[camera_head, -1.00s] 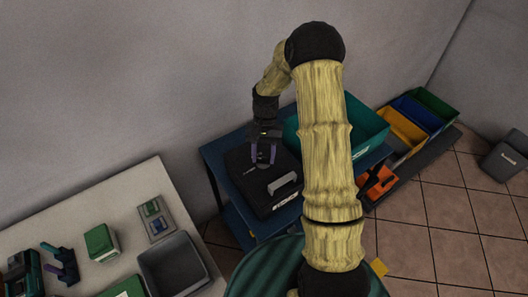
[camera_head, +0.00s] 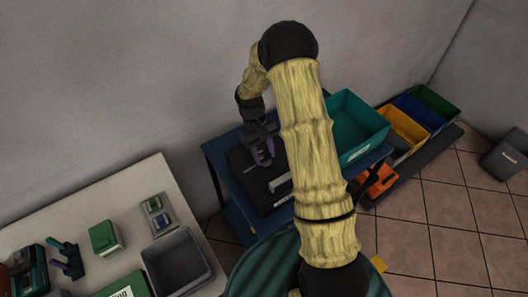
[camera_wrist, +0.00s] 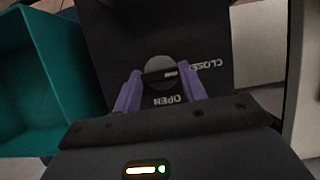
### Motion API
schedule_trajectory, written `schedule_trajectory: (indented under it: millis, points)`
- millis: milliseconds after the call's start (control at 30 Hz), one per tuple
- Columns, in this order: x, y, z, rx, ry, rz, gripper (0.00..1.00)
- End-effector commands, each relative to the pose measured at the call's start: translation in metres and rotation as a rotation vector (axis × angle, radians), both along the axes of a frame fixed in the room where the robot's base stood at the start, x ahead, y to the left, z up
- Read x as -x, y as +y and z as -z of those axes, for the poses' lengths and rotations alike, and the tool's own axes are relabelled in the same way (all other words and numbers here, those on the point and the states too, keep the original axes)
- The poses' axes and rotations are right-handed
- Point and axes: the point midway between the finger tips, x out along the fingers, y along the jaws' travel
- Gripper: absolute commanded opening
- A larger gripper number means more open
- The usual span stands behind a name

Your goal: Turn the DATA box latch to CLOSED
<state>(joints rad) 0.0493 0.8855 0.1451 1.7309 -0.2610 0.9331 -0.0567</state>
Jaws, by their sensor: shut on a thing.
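The black DATA box (camera_head: 262,198) stands on the blue cart, with a grey handle (camera_head: 281,184) on its top. In the wrist view, the round dark latch knob (camera_wrist: 158,67) sits on the box lid (camera_wrist: 115,50). Its short white mark points right, toward the word CLOSED (camera_wrist: 206,65); the word OPEN (camera_wrist: 168,100) is below the knob. My gripper (camera_wrist: 160,80) has its purple fingers shut on the latch knob, one on each side. In the head view my gripper (camera_head: 263,158) is over the box; the knob is too small to make out there.
A teal bin (camera_head: 358,115) stands right beside the box, also at left in the wrist view (camera_wrist: 50,90). Yellow (camera_head: 402,128), blue and green bins stand farther right. A pale table (camera_head: 100,203) with several items is at the left. A wall is behind.

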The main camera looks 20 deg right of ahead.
Motion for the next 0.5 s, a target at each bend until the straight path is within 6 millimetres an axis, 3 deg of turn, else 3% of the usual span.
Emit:
schedule_trajectory:
  millis: [400,433,500]
  points:
    - [-0.0012,-0.0009,-0.0008,0.000,-0.004,-0.012,0.19]
    - [-0.0012,-0.0008,-0.0008,0.000,-0.004,-0.012,0.46]
    - [-0.0011,-0.0008,-0.0008,0.001,-0.003,-0.012,0.59]
